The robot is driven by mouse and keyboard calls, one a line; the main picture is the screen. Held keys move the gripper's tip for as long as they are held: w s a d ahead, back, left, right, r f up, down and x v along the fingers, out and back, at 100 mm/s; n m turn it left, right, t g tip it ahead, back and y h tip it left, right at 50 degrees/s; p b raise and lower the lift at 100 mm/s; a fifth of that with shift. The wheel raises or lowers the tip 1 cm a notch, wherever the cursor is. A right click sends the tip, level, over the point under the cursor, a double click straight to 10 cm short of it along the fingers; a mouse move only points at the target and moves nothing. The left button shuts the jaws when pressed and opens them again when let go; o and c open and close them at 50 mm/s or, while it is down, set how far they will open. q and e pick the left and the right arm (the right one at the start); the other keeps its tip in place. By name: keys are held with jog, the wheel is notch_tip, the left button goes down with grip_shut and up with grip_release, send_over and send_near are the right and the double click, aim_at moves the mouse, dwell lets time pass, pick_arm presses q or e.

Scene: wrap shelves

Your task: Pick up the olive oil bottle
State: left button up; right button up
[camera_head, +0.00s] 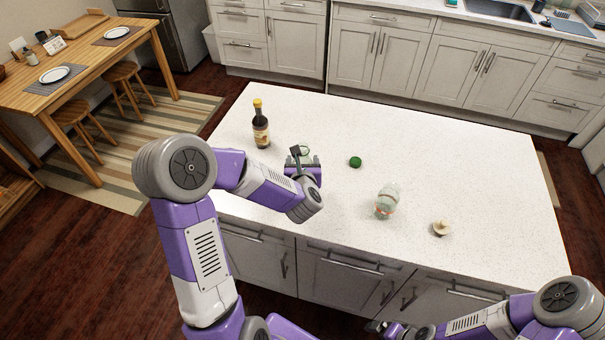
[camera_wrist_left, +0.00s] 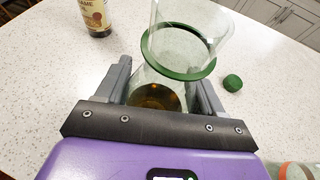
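A clear glass bottle (camera_wrist_left: 179,50) with a green ring and amber liquid in its base stands between the fingers of my left gripper (camera_wrist_left: 165,95) in the left wrist view. It looks like the olive oil bottle, though no label shows. The fingers lie close along both its sides; whether they press on it I cannot tell. In the head view my left gripper (camera_head: 303,160) is low over the white counter and hides most of this bottle. My right gripper (camera_head: 376,327) is at the bottom edge of the head view, small and dark, its fingers unclear.
A dark, yellow-capped bottle (camera_head: 261,126) stands left of my left gripper; its label partly shows in the wrist view (camera_wrist_left: 96,15). A green round thing (camera_head: 355,161), a pale glass container (camera_head: 387,201) and a garlic-like bulb (camera_head: 441,228) are to the right. The counter's far right is clear.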

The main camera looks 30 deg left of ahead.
pick_arm(q)
jog(key=c, duration=0.7)
jog(key=shift+c, duration=0.5)
jog(key=shift+r, duration=0.2)
